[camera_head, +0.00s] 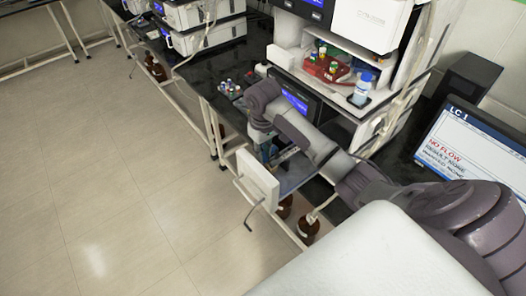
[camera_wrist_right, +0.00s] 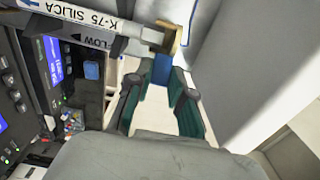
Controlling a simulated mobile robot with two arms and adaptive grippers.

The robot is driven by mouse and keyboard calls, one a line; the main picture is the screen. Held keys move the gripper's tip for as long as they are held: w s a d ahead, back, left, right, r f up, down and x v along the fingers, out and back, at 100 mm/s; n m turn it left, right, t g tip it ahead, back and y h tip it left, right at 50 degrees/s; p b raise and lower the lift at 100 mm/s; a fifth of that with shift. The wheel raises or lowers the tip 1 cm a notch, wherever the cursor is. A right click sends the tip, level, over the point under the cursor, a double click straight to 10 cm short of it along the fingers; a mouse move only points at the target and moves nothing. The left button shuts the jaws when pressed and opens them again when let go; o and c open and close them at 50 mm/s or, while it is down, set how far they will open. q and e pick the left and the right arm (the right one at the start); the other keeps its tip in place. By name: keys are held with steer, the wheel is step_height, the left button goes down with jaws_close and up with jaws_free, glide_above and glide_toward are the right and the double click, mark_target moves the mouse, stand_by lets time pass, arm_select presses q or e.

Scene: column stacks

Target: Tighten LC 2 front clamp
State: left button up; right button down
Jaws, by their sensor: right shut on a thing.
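My right gripper (camera_head: 270,152) is at an opened white front panel (camera_head: 258,180) on the middle instrument stack. In the wrist view the dark fingers with teal pads of my right gripper (camera_wrist_right: 162,78) are closed around a small blue part (camera_wrist_right: 162,66), which I take to be the front clamp. The blue part sits beside the brass-coloured end fitting (camera_wrist_right: 173,39) of a column (camera_wrist_right: 95,17) marked "K-75 SILICA". A label with "FLOW" and an arrow lies just below the column. In the head view the clamp is hidden by my arm. My left gripper is not in view.
A monitor (camera_head: 474,147) reading "LC 1" and "NO FLOW" stands at the right. A red tray (camera_head: 327,68) with vials and a blue-capped bottle (camera_head: 361,89) sit on the stack. Brown bottles (camera_head: 308,228) stand under the bench. The floor (camera_head: 110,170) at left is clear.

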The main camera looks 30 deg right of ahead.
mark_target(266, 161)
steer(key=shift+s, duration=0.1)
steer(key=t, duration=0.1)
steer(key=s+t, duration=0.1)
steer(key=t, duration=0.1)
steer(key=s+t, duration=0.1)
steer(key=shift+d+r, duration=0.15)
steer(key=shift+r, duration=0.2)
steer(key=shift+s+t+y+b, duration=0.3)
steer(key=shift+s+t, duration=0.1)
steer(key=shift+t, duration=0.7)
steer(key=shift+s+f+t+b, duration=0.15)
steer(key=shift+s+t+b, duration=0.35)
steer(key=shift+t, duration=0.4)
steer(key=shift+s+f+t+b, duration=0.1)
steer(key=shift+t+b, duration=0.25)
steer(key=shift+t, duration=0.15)
steer(key=s+t+b, duration=0.1)
steer(key=t+b, duration=0.1)
steer(key=b, duration=0.1)
steer(key=s+f+t+b, duration=0.1)
steer(key=t+b, duration=0.4)
steer(key=b, duration=0.1)
steer(key=shift+s+d+f+y+b, duration=0.15)
steer(key=shift+s+f+y+b, duration=0.15)
steer(key=shift+s+f, duration=0.1)
steer(key=shift+s+t+b, duration=0.25)
steer(key=shift+t+b, duration=0.75)
steer(key=shift+b, duration=0.1)
